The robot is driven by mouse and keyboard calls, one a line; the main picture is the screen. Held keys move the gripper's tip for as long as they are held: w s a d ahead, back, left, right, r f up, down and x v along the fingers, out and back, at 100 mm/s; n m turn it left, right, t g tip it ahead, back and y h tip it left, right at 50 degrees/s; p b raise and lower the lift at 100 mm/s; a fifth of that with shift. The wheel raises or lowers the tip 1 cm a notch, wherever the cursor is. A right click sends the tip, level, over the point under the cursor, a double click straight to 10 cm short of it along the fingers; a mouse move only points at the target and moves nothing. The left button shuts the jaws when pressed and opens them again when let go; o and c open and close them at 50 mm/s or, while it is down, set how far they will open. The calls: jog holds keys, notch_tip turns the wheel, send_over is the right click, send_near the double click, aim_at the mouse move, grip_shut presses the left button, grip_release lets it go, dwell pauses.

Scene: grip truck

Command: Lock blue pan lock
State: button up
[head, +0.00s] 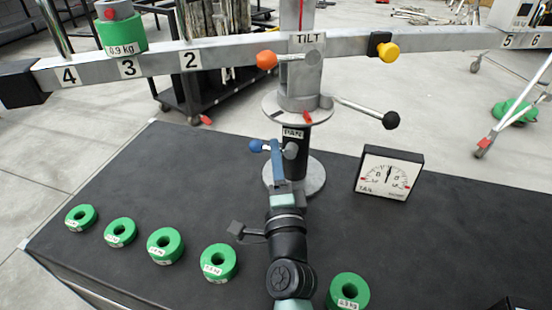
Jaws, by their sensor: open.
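The blue pan lock (256,146) is a short lever with a round blue knob at its left end. It sits on the dark post just below the PAN label (293,133). My gripper (277,150) reaches up from the bottom of the head view to this lever. Its blue-grey fingers are seen nearly edge-on, just right of the blue knob and in front of the lever. The gripper is open. Whether a finger touches the lever cannot be told, as the fingers hide its middle part.
An orange knob (266,60) sits by the TILT label above. A lever with a black knob (391,120) sticks out right of the post. A dial gauge (388,173) stands on the black table to the right. Several green weights (164,245) lie at the front. A long numbered beam crosses above.

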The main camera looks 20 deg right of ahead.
jog(key=b+v, duration=0.1)
jog(key=v, duration=1)
jog(key=shift+s+a+f, duration=0.15)
jog(key=shift+s, duration=0.1)
jog(key=shift+s+a+b, duration=0.1)
jog(key=shift+s+b, duration=0.2)
jog(key=shift+s, duration=0.4)
jog(key=w+a+r+n+t+y, duration=0.1)
jog(key=a+r+n+y, duration=0.2)
jog(key=r, duration=0.5)
jog(key=w+a+r+n+t, duration=0.1)
jog(key=a+r+n+t, duration=0.15)
jog(key=r+n, duration=0.4)
jog(key=w+a+r+n+t+y, duration=0.1)
jog(key=a+r+n+y, duration=0.2)
jog(key=r, duration=0.7)
jog(key=s+a+r+n+t+h, duration=0.15)
jog(key=s+r+n, duration=0.3)
jog(key=r, duration=0.45)
jog(key=s+a+r+n+t+h, duration=0.1)
jog(key=s+a+r+n+t, duration=0.15)
jog(key=s+r, duration=0.45)
notch_tip(320, 180, up, 38)
jog(key=w+p, duration=0.2)
jog(key=p, duration=3.4)
jog(key=shift+w+d+g, duration=0.3)
jog(key=shift+w+g, duration=0.05)
jog(key=shift+g, duration=0.1)
